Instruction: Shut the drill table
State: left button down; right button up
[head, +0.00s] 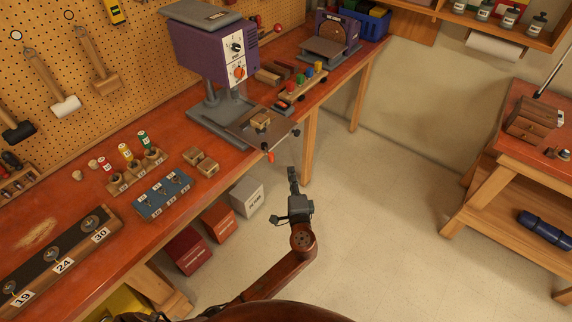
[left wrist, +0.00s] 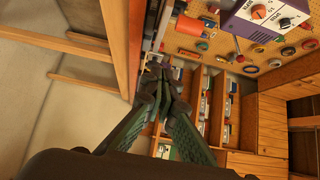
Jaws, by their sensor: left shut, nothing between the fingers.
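The purple drill press (head: 212,52) stands on the red bench top. Its grey drill table (head: 281,130) sticks out at the bench's front edge, with a small wooden block (head: 260,120) on it and a red knob (head: 270,156) at its front corner. My left gripper (head: 292,172) is shut and empty, over the floor just in front of and to the right of the knob, apart from it. In the left wrist view the closed fingers (left wrist: 160,72) point toward the bench side, and the purple drill head (left wrist: 262,18) shows at upper right. My right gripper is not in view.
A rack with coloured pieces (head: 303,84) and a purple sander (head: 332,38) stand further along the bench. A blue holder (head: 162,194) lies to the left. Boxes, including a grey one (head: 247,197), sit below. The floor to the right is clear up to a wooden side table (head: 520,165).

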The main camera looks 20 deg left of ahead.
aim_at(261, 139)
pick_arm(q)
jog(key=x, duration=0.3)
jog(key=a+x, duration=0.1)
jog(key=x, duration=0.3)
jog(key=s+a+x, duration=0.1)
jog(key=x, duration=0.3)
jog(key=shift+w+f, duration=0.15)
jog(key=shift+w+a, duration=0.2)
jog(key=shift+a, duration=0.3)
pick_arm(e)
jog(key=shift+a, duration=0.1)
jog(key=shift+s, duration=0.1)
pick_arm(q)
jog(key=w+a, duration=0.1)
jog(key=a, duration=0.1)
jog(key=w+a+b, duration=0.1)
jog(key=a, duration=0.2)
jog(key=w+a, duration=0.1)
jog(key=a, duration=0.2)
jog(key=shift+a+f+b, duration=0.1)
jog(key=shift+a+b, duration=0.05)
jog(key=shift+b, duration=0.15)
jog(key=shift+a, duration=0.25)
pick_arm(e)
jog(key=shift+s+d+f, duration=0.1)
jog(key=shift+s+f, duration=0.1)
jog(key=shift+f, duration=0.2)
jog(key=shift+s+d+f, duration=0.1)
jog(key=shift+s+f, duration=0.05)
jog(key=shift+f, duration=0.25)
